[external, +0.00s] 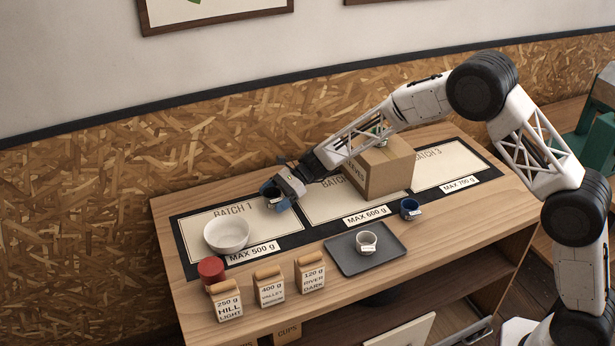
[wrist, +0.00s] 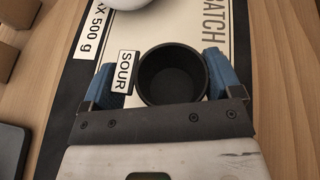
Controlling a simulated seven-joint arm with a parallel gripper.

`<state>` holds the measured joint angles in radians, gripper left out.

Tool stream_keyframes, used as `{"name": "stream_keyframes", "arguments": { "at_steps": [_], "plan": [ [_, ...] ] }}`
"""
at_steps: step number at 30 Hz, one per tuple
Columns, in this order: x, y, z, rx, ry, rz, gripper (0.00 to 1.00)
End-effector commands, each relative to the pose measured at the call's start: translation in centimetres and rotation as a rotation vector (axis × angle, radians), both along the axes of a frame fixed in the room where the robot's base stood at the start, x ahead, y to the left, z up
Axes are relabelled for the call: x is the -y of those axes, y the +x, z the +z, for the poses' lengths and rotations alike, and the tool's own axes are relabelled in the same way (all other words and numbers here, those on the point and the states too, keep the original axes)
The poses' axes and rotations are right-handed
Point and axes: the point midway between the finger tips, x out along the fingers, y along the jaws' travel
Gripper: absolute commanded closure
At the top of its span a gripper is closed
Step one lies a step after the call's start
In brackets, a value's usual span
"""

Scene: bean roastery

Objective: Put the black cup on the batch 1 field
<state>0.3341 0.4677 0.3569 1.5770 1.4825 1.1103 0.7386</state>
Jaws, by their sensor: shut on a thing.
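The black cup (wrist: 172,76) is between the blue fingers of my gripper (wrist: 165,85) in the wrist view, with its open, empty top facing the camera. A tag reading SOUR (wrist: 124,72) is at its left side. In the external view my gripper (external: 279,200) is shut on the black cup (external: 269,192) over the right part of the batch 1 field (external: 200,243). I cannot tell whether the cup's base touches the field. The field is a cream panel in the black mat, labelled BATCH 1 and MAX 500 g.
A white bowl (external: 227,235) stands on the batch 1 field, left of the cup. A cardboard box (external: 388,172) stands on the middle field. A blue cup (external: 410,208), a grey tray (external: 345,262) with a white cup (external: 366,242), a red cup (external: 211,269) and several labelled bags (external: 269,287) are in front.

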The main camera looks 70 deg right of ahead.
Motion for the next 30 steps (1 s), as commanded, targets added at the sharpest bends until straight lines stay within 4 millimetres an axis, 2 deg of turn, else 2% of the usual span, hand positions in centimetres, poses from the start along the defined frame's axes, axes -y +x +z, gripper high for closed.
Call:
{"name": "stream_keyframes", "arguments": {
  "at_steps": [7, 22, 23, 24, 25, 30],
  "plan": [
    [0.0, 0.0, -2.4, -0.001, 0.001, 0.000, 0.41],
    [0.0, 0.0, -3.0, -0.001, 0.001, 0.000, 0.41],
    [0.0, 0.0, -3.0, -0.001, 0.001, 0.000, 0.11],
    [0.0, 0.0, -3.0, -0.001, 0.001, 0.000, 0.05],
    [0.0, 0.0, -3.0, -0.001, 0.001, 0.000, 0.00],
    [0.0, 0.0, -2.9, -0.001, 0.001, 0.000, 0.00]
  ]
}}
